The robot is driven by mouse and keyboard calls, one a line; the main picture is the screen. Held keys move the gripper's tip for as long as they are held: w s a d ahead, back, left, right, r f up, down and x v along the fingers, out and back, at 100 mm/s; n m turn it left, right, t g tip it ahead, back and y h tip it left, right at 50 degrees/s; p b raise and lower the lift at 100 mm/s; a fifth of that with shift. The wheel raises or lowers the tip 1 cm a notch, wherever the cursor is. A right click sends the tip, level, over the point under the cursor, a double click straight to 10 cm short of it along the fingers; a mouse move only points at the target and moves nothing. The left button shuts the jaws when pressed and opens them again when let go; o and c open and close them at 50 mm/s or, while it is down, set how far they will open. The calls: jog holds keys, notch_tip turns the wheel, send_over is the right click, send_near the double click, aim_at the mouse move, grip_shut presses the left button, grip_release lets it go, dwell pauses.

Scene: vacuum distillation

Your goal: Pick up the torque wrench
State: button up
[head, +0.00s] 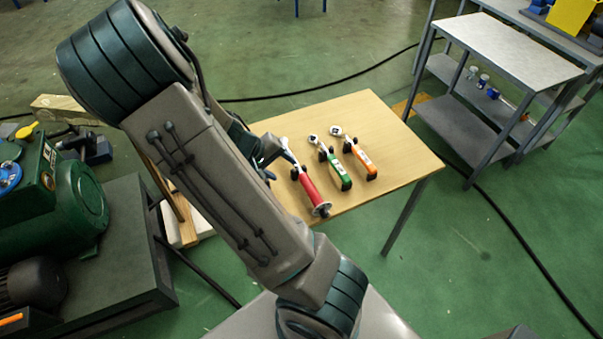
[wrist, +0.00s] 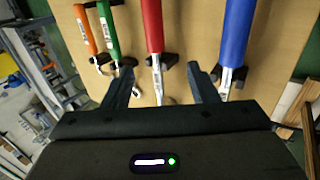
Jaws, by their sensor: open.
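Several wrenches with coloured handles lie side by side on a wooden table (head: 385,115); I cannot tell from the labels which one the task names. The red-handled wrench (head: 309,187) also shows in the wrist view (wrist: 152,27), in the picture between my fingers. The green-handled wrench (head: 340,171) and orange-handled wrench (head: 363,161) are to its right in the head view. A blue-handled wrench (wrist: 237,35) shows at right in the wrist view; my arm hides it in the head view. My gripper (wrist: 160,72) is open and empty, its fingers apart around the red wrench's metal shaft in the picture.
Small black supports (wrist: 167,60) hold the wrenches. A grey metal trolley (head: 510,45) stands right of the table. A green machine (head: 60,205) on a dark bench is at left. Black cables (head: 510,225) lie on the green floor. The table's far right part is clear.

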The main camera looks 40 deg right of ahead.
aim_at(303, 179)
jog(key=x, duration=0.5)
jog(key=shift+d+f, duration=0.15)
jog(key=shift+f, duration=0.05)
jog(key=shift+s+d+f+p, duration=0.3)
jog(key=shift+s+d+f, duration=0.1)
jog(key=shift+d+f, duration=0.25)
jog(key=shift+s+d+f+p, duration=0.25)
jog(key=shift+s+d+f, duration=0.15)
jog(key=shift+d+f, duration=0.55)
jog(key=shift+f, duration=0.4)
grip_shut()
